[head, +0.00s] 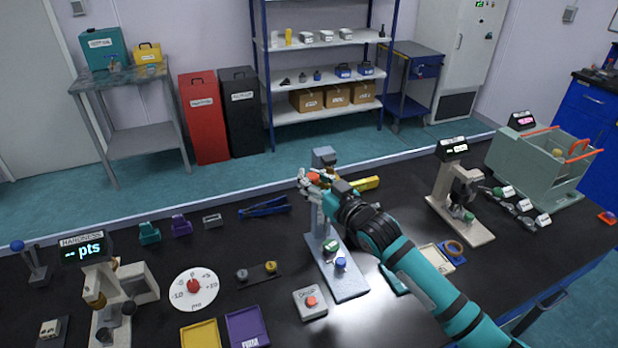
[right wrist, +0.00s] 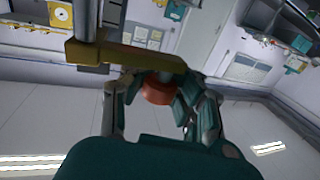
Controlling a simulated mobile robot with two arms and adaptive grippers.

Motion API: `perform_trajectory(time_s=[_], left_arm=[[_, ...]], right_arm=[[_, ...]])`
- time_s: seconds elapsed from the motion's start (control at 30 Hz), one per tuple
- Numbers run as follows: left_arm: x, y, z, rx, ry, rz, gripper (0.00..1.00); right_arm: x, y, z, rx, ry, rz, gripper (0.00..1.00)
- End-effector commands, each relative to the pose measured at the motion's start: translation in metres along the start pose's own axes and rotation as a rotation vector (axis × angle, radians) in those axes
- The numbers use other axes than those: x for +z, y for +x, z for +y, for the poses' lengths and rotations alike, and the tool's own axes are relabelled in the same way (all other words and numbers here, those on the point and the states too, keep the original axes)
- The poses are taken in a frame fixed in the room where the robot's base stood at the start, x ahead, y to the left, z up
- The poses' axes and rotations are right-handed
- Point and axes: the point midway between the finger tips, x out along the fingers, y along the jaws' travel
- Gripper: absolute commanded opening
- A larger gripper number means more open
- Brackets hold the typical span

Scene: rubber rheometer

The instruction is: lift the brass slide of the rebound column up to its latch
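The rebound column (head: 325,159) stands upright on a grey base plate (head: 345,285) in the middle of the bench. My right gripper (head: 314,180) is near its top, reaching in from the right. In the right wrist view, the brass slide (right wrist: 125,55) is a bar beside a grey rod, with a round orange-red knob (right wrist: 157,90) below it. The fingers of my right gripper (right wrist: 157,98) stand on both sides of the knob and appear closed on it. The latch cannot be made out. My left gripper is in neither view.
A white drop box with a red button (head: 311,302) stands in front left of the column. A second instrument (head: 460,190) stands right, and the hardness tester (head: 105,290) left.

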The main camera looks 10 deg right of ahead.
Motion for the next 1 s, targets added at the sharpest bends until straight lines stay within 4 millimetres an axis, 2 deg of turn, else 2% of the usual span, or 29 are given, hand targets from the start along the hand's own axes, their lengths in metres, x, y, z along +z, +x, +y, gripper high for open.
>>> perform_trajectory(time_s=[0.03,0.23,0.57,0.73,1.0], left_arm=[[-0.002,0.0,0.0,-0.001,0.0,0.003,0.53],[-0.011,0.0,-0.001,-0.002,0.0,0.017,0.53],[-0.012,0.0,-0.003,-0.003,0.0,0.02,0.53],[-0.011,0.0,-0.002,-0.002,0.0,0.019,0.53],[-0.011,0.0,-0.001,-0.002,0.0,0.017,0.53]], right_arm=[[0.002,-0.001,0.001,0.001,0.0,-0.003,0.27],[0.001,0.0,0.0,0.001,-0.001,-0.001,0.53],[0.0,-0.003,0.0,0.001,-0.001,0.0,0.53],[0.001,-0.027,0.0,0.0,-0.001,-0.002,0.53],[0.002,-0.086,0.001,0.001,-0.001,-0.004,0.53]])
